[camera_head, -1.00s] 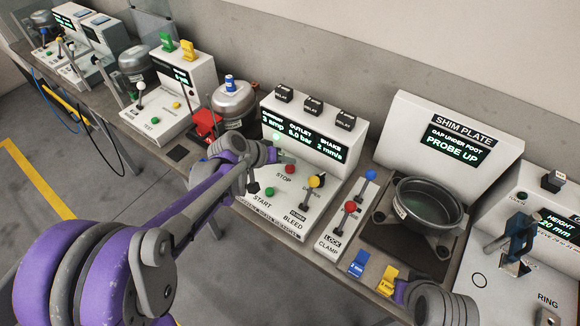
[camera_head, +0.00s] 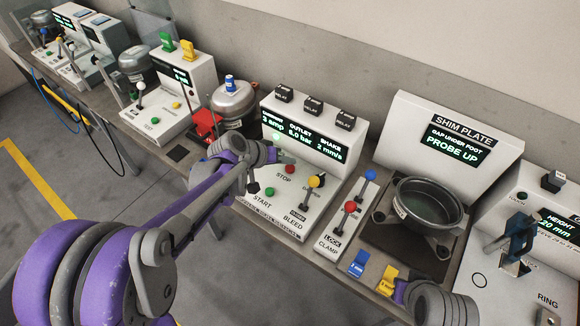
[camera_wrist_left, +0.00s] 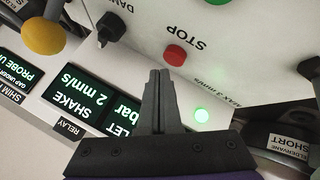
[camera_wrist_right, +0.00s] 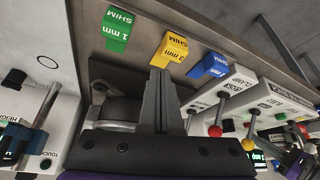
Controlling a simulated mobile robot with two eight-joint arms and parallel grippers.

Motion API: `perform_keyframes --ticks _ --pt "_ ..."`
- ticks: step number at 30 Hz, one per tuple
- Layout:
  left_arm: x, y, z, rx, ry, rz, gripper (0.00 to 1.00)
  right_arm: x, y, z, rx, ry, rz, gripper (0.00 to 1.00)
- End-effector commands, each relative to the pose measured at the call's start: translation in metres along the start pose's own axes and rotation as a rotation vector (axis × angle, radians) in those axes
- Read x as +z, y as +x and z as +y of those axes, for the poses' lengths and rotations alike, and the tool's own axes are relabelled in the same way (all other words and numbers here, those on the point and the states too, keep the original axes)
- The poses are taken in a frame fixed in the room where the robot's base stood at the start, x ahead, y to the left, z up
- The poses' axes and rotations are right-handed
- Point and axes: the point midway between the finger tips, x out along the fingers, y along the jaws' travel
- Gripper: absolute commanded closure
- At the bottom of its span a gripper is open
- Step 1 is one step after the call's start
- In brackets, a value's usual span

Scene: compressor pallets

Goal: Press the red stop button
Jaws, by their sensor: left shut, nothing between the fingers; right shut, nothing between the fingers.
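The red stop button (camera_head: 290,168) is on the white control panel (camera_head: 312,216), above the word STOP. It also shows in the left wrist view (camera_wrist_left: 175,55), just beyond my fingertips and slightly to their right. My right gripper (camera_wrist_right: 160,72) is shut and empty, near the shim tags and the clamp levers.
A green start button (camera_head: 269,191) and a yellow-knobbed lever (camera_head: 318,180) share the panel. A clamp panel with red and blue knobs (camera_head: 349,207) stands to the right, beside a dark round pan (camera_head: 430,205). Blue (camera_head: 359,263) and yellow (camera_head: 388,280) shim tags lie at the front edge.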

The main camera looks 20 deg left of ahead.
Motion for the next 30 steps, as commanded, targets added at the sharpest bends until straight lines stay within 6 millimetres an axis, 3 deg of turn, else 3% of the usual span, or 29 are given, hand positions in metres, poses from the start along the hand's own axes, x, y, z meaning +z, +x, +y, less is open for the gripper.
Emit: perform_keyframes --ticks 30 --pt "0.0064 0.0085 -0.0062 0.0 0.0 0.0 1.0 0.0071 0.0079 0.0 0.0 0.0 -0.005 1.0"
